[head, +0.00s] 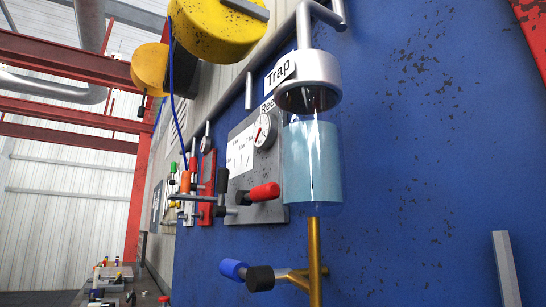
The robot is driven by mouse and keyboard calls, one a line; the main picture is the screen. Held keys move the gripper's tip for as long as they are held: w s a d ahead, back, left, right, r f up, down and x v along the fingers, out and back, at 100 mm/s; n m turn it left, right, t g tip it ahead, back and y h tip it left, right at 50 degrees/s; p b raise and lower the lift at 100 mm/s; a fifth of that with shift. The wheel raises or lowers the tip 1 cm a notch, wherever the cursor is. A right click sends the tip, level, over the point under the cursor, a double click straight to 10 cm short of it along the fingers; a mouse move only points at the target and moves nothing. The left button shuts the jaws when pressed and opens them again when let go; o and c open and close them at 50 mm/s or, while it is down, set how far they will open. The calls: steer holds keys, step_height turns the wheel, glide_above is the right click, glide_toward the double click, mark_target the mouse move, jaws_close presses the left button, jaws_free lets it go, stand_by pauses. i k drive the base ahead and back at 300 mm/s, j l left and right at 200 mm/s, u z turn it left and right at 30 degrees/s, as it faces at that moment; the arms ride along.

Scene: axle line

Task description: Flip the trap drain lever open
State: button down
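The trap is a clear cylinder (313,165) holding pale blue liquid, under a silver cap (320,75) on the blue wall, with a label (281,70) reading "Trap". A brass drain pipe (314,245) runs straight down from it. Low on this pipe a short brass branch sticks out to the left, ending in a black part (260,278). A blue-tipped handle (233,270), seemingly the drain lever, shows just left of and behind the black part. I cannot tell whether it stands open or shut. My gripper is not in view.
Left of the trap is a grey panel (240,205) with a gauge (264,131) and a red-tipped lever (264,192). Yellow drums (217,28) hang above. A pale upright bar (506,268) stands at lower right. The wall between it and the pipe is bare.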

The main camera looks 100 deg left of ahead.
mark_target(260, 279)
steer(key=u, duration=3.15)
